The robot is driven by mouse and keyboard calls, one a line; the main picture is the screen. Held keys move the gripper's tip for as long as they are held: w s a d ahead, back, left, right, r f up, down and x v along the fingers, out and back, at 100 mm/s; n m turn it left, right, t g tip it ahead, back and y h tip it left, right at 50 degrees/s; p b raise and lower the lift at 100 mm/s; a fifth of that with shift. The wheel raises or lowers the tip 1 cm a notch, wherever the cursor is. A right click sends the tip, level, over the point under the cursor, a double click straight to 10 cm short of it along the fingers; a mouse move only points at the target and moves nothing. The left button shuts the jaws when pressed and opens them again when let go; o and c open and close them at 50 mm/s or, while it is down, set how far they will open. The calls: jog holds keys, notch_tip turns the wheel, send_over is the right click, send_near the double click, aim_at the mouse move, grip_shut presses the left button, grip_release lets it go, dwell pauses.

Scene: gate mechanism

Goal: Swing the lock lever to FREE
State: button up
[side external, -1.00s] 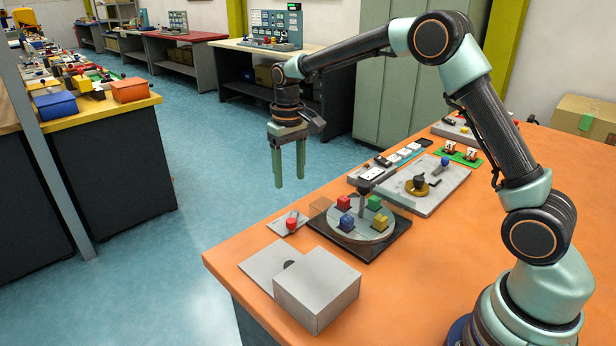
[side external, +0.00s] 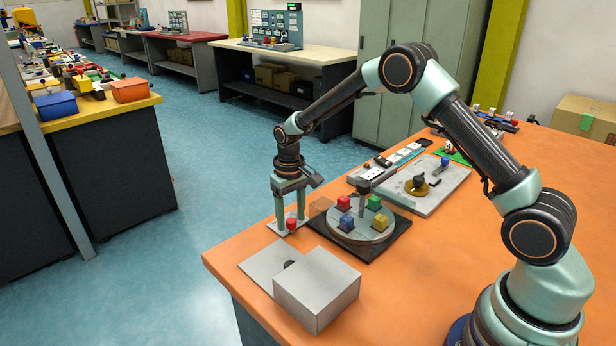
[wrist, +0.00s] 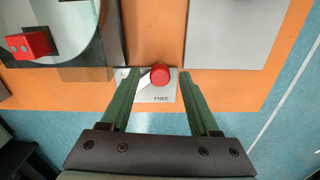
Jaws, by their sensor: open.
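The lock lever has a red knob (wrist: 160,76), which lies between my open fingers in the wrist view. It also shows in the side view as a red knob (side external: 292,224) low beside my fingers. The lever sits on a small light grey plate (wrist: 158,95) marked FREE on the side nearer the gripper palm; the rest of the plate's marking is hidden or too small to read. My gripper (side external: 289,220) points down over the plate, open, with one finger on each side of the knob. I cannot tell whether either finger touches it.
A turntable (side external: 358,238) with several coloured blocks stands right of the plate on a dark base. A grey box (side external: 316,288) and a flat grey panel (side external: 268,262) are in front. The orange table's edge (side external: 225,262) is close by.

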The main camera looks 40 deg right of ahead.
grip_shut()
dwell(1.4)
